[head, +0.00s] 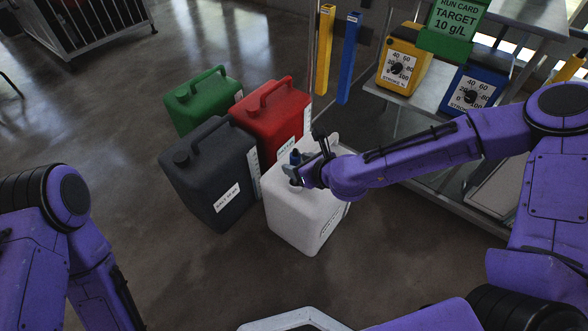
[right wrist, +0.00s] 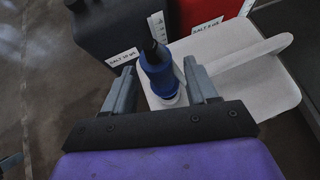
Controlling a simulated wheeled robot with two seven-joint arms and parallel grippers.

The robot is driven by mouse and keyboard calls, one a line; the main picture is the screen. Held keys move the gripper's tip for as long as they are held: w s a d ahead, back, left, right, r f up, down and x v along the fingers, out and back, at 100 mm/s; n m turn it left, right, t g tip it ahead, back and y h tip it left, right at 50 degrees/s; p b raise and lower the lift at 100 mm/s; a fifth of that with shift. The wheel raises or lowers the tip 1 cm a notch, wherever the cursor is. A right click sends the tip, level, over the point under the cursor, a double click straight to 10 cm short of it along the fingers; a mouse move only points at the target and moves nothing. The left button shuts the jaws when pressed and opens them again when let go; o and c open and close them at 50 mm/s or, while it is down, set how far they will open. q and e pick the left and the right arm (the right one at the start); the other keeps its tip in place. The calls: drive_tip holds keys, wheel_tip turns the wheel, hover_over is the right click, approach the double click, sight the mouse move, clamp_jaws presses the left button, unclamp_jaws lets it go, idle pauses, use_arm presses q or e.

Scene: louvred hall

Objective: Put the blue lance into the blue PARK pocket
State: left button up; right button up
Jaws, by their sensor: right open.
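The blue lance (right wrist: 158,72) stands upright in the top opening of the white canister (head: 305,215), its blue head with a dark upper end showing. In the head view only a small blue part of the lance (head: 295,157) shows beside my gripper. My right gripper (right wrist: 162,85) is open, with one finger on each side of the lance head; I cannot tell whether they touch it. In the head view the right gripper (head: 303,170) is over the canister top. A tall blue pocket (head: 348,58) hangs beside a yellow one; no PARK lettering is readable. My left gripper is out of view.
Red (head: 270,120), green (head: 200,100) and dark grey (head: 210,175) canisters stand close around the white one. A metal cart (head: 412,98) at right carries yellow (head: 403,58) and blue (head: 470,92) dial units and a green run card (head: 455,18). Floor in front is clear.

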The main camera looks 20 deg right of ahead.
drive_tip(key=shift+x, duration=0.85)
drive_tip(key=shift+c, duration=0.3)
clamp_jaws()
idle(0.8)
